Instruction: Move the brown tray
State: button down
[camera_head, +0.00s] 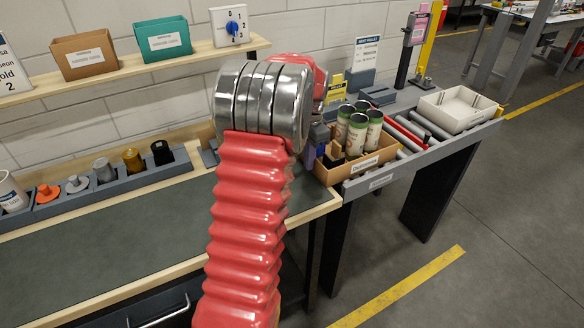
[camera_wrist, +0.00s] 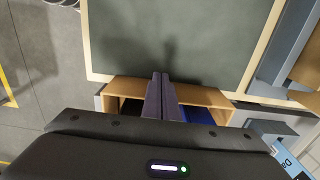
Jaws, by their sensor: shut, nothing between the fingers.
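The brown tray (camera_head: 372,165), an open box with a white label on its front, stands at the near left end of the roller conveyor, beside the workbench. Several cans with green and cream labels (camera_head: 357,135) stand upright in it. My gripper (camera_head: 314,153) is at the tray's left end, partly hidden behind my red arm. In the wrist view the brown tray (camera_wrist: 218,95) lies under my gripper (camera_wrist: 160,76). The two dark fingers are shut together with nothing between them and overlap the tray's rim in the picture; I cannot tell whether they touch it.
A cream tray (camera_head: 458,108) sits farther along the conveyor, with red and grey rollers (camera_head: 408,130) between. The green bench mat (camera_head: 130,235) is clear in front. A grey rack (camera_head: 105,180) holds several small items. A brown bin (camera_head: 85,54) and teal bin (camera_head: 162,39) stand on the shelf.

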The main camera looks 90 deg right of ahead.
aim_at(324, 155)
jog(key=s+d, duration=0.1)
jog(key=s, duration=0.1)
jog(key=s+d, duration=0.1)
jog(key=s, duration=0.2)
jog(key=s+d, duration=0.2)
jog(key=s, duration=0.1)
jog(key=shift+w, duration=0.15)
jog(key=shift+w+a, duration=0.4)
jog(key=shift+w, duration=0.3)
jog(key=shift+w+a, duration=0.4)
jog(key=shift+w, duration=0.3)
jog(key=shift+w+a+r, duration=0.1)
jog(key=shift+w, duration=0.2)
notch_tip(324, 155, up, 10)
